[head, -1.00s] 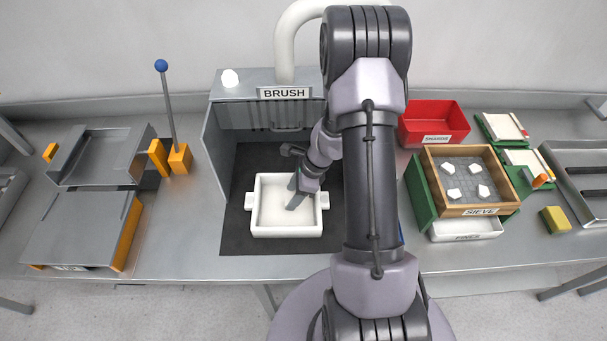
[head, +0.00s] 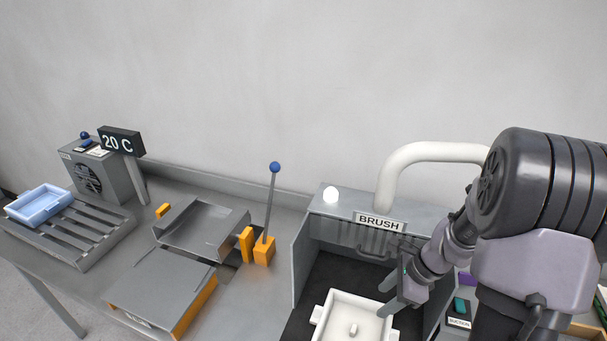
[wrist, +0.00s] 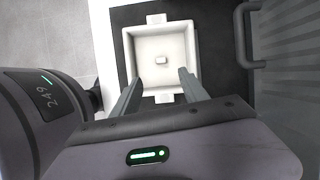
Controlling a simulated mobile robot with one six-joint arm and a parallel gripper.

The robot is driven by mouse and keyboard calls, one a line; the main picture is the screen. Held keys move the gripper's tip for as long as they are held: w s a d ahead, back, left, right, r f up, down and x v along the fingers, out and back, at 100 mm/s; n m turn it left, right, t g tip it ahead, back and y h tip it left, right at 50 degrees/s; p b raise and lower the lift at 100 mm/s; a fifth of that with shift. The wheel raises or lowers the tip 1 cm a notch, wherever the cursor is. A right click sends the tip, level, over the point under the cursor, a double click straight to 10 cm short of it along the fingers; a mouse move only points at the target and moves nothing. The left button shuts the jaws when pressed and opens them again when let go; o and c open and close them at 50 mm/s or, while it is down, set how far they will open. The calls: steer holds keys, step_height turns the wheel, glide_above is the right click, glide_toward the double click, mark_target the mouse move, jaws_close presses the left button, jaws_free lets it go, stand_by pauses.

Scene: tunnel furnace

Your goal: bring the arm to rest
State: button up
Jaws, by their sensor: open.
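My gripper (wrist: 158,88) is open in the wrist view, its two fingers apart with nothing between them. It hangs above a white square tray (wrist: 135,83) with two side handles. A small pale piece lies on the tray floor (wrist: 162,60). In the head view my gripper (head: 387,298) is over the right side of the tray (head: 322,322), in front of the booth labelled BRUSH (head: 380,222). My arm reaches in from the right of the picture.
Left of the booth stand an orange block with a blue-knobbed lever (head: 270,200) and grey metal plates (head: 165,295). Further left are a slatted rack (head: 85,240) with a blue tray (head: 40,204), a fan box (head: 100,172) and a 20 C display (head: 121,141).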

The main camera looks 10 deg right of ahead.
steer(key=s+a+r+n+h+b, duration=0.1)
steer(key=a+r+n+b, duration=0.4)
steer(key=a+n+b, duration=0.4)
steer(key=s+a+r+n+t+b, duration=0.1)
steer(key=s+a+n+t+b, duration=0.2)
steer(key=s+a+n, duration=0.7)
steer(key=s+a+b, duration=0.2)
steer(key=shift+s+r+h, duration=0.2)
steer(key=shift+s+h, duration=0.1)
steer(key=shift+s, duration=0.1)
